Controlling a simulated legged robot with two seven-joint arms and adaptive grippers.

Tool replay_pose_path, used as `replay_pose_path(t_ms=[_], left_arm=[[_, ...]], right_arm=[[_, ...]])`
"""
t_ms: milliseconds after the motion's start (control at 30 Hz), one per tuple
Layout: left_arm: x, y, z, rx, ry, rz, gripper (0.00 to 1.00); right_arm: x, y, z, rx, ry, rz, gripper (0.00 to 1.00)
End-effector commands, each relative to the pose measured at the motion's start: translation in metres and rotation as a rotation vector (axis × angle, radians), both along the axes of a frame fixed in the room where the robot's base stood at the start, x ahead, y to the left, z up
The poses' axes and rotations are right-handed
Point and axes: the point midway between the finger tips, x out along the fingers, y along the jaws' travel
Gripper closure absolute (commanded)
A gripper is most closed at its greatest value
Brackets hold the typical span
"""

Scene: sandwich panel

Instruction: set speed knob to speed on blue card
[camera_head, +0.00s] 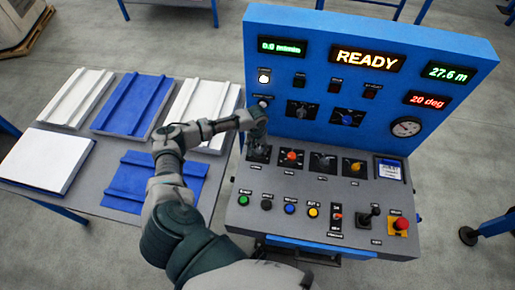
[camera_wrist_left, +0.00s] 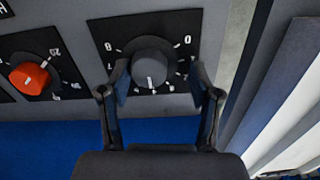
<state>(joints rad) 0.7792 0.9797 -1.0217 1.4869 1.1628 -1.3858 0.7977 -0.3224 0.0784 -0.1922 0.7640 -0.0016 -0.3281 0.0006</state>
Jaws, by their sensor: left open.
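The dark grey knob (camera_wrist_left: 153,62) sits on a black dial plate with white marks and numbers, at the left end of the console's knob row. Its white pointer line faces the lower edge of the wrist picture. My left gripper (camera_wrist_left: 160,80) is open, with one finger on each side of the knob; I cannot tell whether they touch it. In the head view the gripper (camera_head: 258,140) is above this dial and partly hides it. The blue-and-white card (camera_head: 389,169) is at the right end of the knob row; its text is too small to read. My right gripper is not in view.
An orange knob (camera_head: 291,155) is right beside this dial, with more knobs along the row. Coloured buttons, a lever and a red stop button (camera_head: 401,224) line the front. The upright panel shows "READY" (camera_head: 367,58). White and blue panels lie on a table at left.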

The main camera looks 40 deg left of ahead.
Motion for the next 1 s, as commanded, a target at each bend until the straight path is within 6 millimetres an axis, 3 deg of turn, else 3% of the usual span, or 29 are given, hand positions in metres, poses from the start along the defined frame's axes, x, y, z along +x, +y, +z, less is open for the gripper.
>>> replay_pose_path(t_ms=[300,500,567,733,1000], left_arm=[[0.000,-0.006,0.000,0.004,-0.003,-0.002,0.37],[0.000,-0.002,-0.003,-0.002,-0.002,-0.001,0.87],[0.001,-0.002,-0.003,-0.005,-0.002,-0.002,0.98],[0.001,-0.003,-0.004,-0.005,-0.002,-0.003,0.98],[0.000,-0.001,-0.005,0.001,0.002,-0.001,0.97]], right_arm=[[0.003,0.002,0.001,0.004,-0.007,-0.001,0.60],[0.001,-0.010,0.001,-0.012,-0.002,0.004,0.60],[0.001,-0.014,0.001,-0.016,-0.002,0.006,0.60],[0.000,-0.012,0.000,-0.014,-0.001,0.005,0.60],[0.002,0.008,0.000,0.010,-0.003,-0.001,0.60]])
